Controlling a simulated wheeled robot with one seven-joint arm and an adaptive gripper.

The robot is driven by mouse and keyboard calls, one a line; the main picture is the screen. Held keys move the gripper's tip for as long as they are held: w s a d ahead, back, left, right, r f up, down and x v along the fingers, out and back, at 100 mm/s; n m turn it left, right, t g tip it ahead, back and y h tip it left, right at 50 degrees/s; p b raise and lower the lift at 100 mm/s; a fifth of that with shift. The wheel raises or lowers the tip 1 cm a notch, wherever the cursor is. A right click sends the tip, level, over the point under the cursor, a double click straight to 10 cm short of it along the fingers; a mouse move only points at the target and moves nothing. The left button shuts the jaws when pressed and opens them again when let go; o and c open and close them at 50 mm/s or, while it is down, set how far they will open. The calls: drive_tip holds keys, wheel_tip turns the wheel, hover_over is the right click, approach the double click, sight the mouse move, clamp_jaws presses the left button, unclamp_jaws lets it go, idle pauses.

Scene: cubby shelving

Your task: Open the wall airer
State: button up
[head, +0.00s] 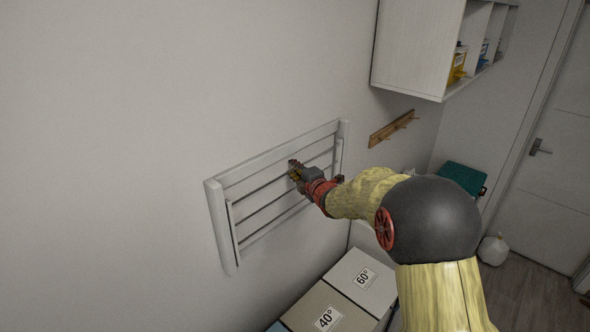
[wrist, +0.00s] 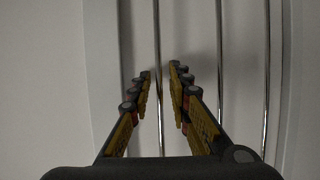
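The wall airer (head: 217,225) is a white frame with thin metal rails, mounted on the wall left of centre in the head view. It looks folded close to the wall. My gripper (head: 294,168) is at the airer's upper rails, towards its right end. In the wrist view, the two fingers of my gripper (wrist: 159,72) are apart, and one metal rail (wrist: 157,40) of the airer runs through the gap between them. The fingers do not appear closed on that rail. How far the fingertips reach past it is hard to tell.
Boxes labelled 40° (head: 316,312) and 60° (head: 356,277) stand below the airer. A white cubby shelf (head: 415,45) hangs at upper right, with a wooden peg rail (head: 391,128) below it. A door (head: 555,150) is at far right. The wall left of the airer is clear.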

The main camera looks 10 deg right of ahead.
clamp_jaws()
idle(0.7)
